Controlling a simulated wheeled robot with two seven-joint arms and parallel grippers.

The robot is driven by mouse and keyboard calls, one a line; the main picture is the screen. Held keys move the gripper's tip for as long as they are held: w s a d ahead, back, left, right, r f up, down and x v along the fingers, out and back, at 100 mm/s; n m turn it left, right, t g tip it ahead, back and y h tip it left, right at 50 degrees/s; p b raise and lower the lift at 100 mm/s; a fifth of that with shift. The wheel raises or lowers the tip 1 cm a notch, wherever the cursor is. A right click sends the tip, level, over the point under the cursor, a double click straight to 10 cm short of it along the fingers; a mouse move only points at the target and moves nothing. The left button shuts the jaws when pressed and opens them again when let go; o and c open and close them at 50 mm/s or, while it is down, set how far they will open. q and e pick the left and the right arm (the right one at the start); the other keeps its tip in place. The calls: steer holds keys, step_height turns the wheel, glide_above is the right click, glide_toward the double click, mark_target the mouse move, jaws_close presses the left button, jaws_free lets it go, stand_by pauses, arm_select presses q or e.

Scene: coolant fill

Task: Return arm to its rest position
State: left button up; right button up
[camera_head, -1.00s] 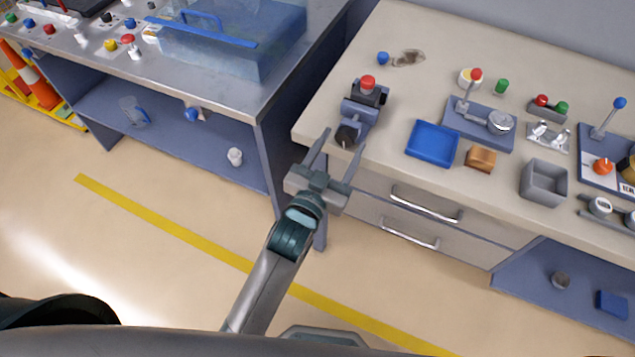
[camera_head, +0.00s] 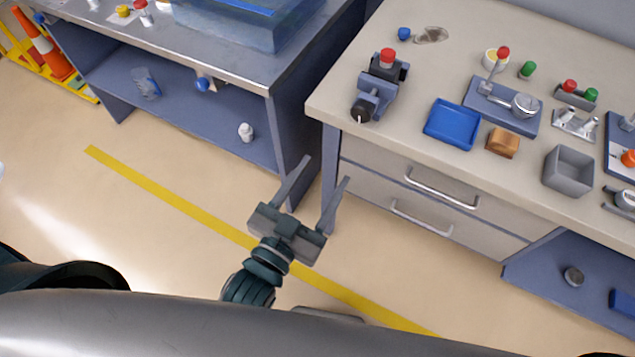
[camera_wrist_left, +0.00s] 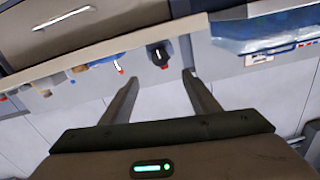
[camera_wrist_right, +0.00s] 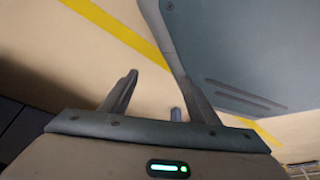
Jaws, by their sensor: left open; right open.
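My left gripper (camera_head: 325,171) is open and empty. It hangs over the floor in front of the bench's drawers, clear of the bench. In the left wrist view its two fingers (camera_wrist_left: 160,77) stand apart with nothing between them, and the bench edge with a dark clamp-like device shows beyond. My right gripper does not show in the head view. In the right wrist view its fingers (camera_wrist_right: 156,76) are apart and empty, pointing over floor with a yellow line.
The right bench carries a vise-like device with a red cap (camera_head: 376,88), a blue tray (camera_head: 452,124), an orange-brown block (camera_head: 503,142) and a grey bin (camera_head: 568,171). A metal-topped table (camera_head: 190,60) stands at left. The floor with a yellow stripe (camera_head: 170,197) is open.

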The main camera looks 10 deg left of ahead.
arm_select(q)
steer(key=shift+s+a, duration=0.15)
steer(key=shift+s, duration=0.25)
arm_select(e)
steer(key=shift+w+a+r, duration=0.15)
steer(key=shift+w+a, duration=0.1)
steer(key=shift+w, duration=0.25)
steer(key=shift+w, duration=0.1)
arm_select(q)
step_height(320, 180, down, 36)
steer(key=s+a+g+y, duration=0.2)
steer(key=g, duration=0.4)
steer(key=s+a+f+n+g+y, duration=0.1)
steer(key=s+a+f+g, duration=0.2)
steer(key=s+a+f, duration=0.3)
steer(key=s+a+f+n+g+y, duration=0.1)
steer(key=s+a+f+g, duration=0.2)
steer(key=s+f, duration=0.9)
steer(key=a+f, duration=0.3)
steer(key=f, duration=0.4)
steer(key=shift+g, duration=0.3)
